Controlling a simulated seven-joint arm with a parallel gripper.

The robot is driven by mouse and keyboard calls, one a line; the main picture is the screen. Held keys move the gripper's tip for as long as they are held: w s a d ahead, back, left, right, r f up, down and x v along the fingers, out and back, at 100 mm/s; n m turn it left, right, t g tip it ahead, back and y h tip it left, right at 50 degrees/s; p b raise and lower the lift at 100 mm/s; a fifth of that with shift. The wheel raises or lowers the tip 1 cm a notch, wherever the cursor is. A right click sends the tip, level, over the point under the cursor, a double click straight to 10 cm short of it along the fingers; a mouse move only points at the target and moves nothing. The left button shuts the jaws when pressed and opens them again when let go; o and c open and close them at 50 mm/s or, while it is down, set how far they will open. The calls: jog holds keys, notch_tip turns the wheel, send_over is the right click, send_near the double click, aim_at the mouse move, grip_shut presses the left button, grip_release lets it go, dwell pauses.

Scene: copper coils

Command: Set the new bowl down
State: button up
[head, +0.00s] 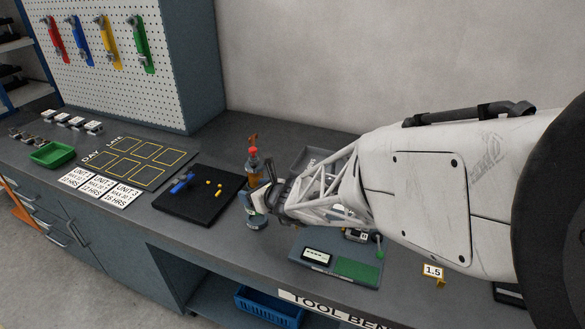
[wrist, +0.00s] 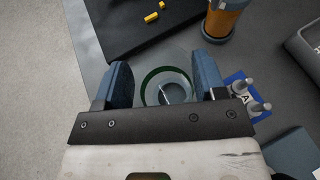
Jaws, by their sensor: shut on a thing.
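My gripper (head: 258,198) is at the bench's middle, right of the black mat, pointing down. In the wrist view, my gripper (wrist: 165,85) has its two blue fingers shut on a clear round bowl (wrist: 167,75) with a dark green rim. The bowl (head: 257,222) shows below the fingers in the head view, partly hidden by them. I cannot tell whether its base touches the bench. An amber-filled unit (wrist: 228,18) with a dark base stands just beyond the fingers; it also shows in the head view (head: 254,160) with a red part on top.
The black mat (head: 180,208) holds a blue tool and small yellow pieces. A blue plate marked A (wrist: 240,82) with metal fittings lies right of the fingers. A grey tray (head: 303,160) is behind my gripper. A board with a green pad (head: 357,269) lies to the right. The bench's front edge is near.

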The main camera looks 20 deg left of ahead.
jog(key=shift+w+a, duration=0.2)
jog(key=shift+f, duration=1.8)
jog(key=shift+f, duration=0.65)
jog(key=o, duration=1)
jog(key=shift+d+f, duration=0.1)
jog(key=shift+f, duration=0.05)
jog(key=shift+r, duration=0.55)
jog(key=shift+s+d+r, duration=0.25)
jog(key=shift+d+r, duration=0.3)
jog(key=shift+d, duration=0.1)
jog(key=shift+s+d+r, duration=0.25)
jog(key=shift+d+r, duration=0.25)
jog(key=shift+d, duration=0.1)
notch_tip(320, 180, up, 5)
jog(key=shift+f, duration=0.1)
jog(key=shift+a+r, duration=0.1)
jog(key=shift+r, duration=0.8)
